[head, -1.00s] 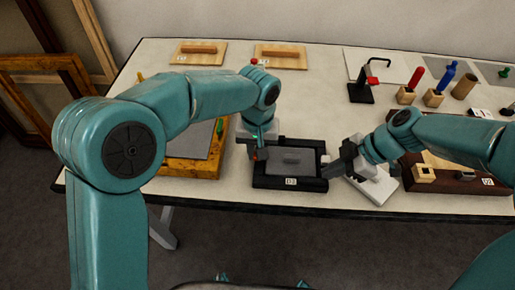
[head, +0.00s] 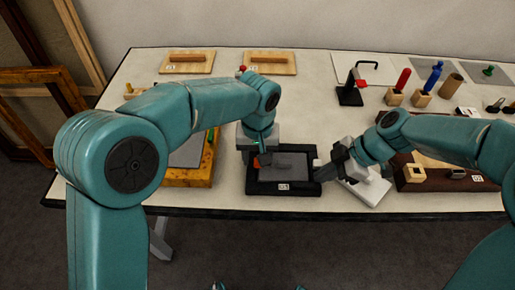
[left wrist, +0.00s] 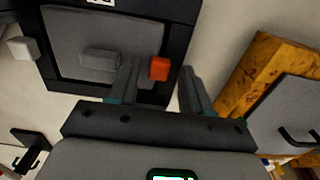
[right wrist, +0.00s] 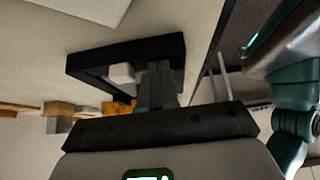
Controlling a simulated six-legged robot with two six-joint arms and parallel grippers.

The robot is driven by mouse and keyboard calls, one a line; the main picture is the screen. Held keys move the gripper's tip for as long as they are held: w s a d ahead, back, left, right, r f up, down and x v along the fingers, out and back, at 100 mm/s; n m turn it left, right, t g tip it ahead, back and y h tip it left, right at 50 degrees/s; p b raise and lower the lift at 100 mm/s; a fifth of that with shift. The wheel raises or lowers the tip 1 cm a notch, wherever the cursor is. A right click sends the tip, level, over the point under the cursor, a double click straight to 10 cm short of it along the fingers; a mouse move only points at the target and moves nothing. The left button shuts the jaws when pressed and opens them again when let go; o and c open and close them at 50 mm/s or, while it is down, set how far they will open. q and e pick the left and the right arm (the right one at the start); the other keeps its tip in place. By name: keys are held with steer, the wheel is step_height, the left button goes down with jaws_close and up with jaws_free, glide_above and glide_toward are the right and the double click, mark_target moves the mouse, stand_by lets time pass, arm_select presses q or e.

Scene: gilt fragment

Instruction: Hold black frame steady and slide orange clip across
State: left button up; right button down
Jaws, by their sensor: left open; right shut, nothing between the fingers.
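The black frame (head: 283,188) lies flat near the table's front edge with a grey panel inside. It also shows in the left wrist view (left wrist: 185,35) and the right wrist view (right wrist: 172,44). The orange clip (left wrist: 159,68) sits at one end of the panel, close to the frame's border. It is small in the head view (head: 264,160). My left gripper (left wrist: 160,80) is open, its fingers on either side of the clip; contact is unclear. My right gripper (right wrist: 157,70) is shut and empty at the frame's right end; whether it touches the frame is unclear.
A white block (left wrist: 22,48) is at the frame's other end. A wooden board with a grey top (head: 190,175) stands left of the frame. A white stand (head: 370,188) and a dark brown tray (head: 440,185) are to the right. Bare tabletop lies behind the frame.

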arm_select(q)
step_height(320, 180, up, 12)
steer(key=shift+f, duration=0.15)
arm_select(e)
steer(key=shift+f, duration=0.2)
arm_select(q)
steer(key=shift+s, duration=0.1)
arm_select(e)
steer(key=shift+r, duration=0.1)
steer(key=shift+w+r, duration=0.15)
steer(key=shift+r, duration=0.55)
step_height(320, 180, up, 2)
steer(key=shift+r, duration=0.25)
step_height(320, 180, up, 2)
steer(key=shift+r, duration=0.1)
